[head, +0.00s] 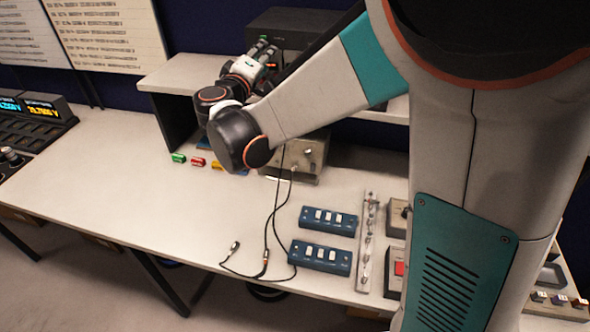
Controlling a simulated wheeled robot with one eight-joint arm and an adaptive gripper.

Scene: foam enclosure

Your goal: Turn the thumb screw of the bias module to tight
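My gripper (264,50) is above the raised shelf, in front of the dark box on it. It is small and partly hidden by its own wrist, so I cannot tell whether its fingers are open or shut, or whether they touch anything. No part is clearly recognisable as the bias module or its thumb screw. A beige box with small knobs or fittings (305,158) stands on the bench under the shelf, partly hidden by my arm. The dark box (288,27) on the shelf is also partly hidden by my arm.
Black cables (272,225) lie across the bench front. Two blue switch boxes (328,220) and a metal strip (367,245) are at right. Green, red and yellow small blocks (198,162) lie below the shelf (185,72). The bench's left middle (120,190) is clear.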

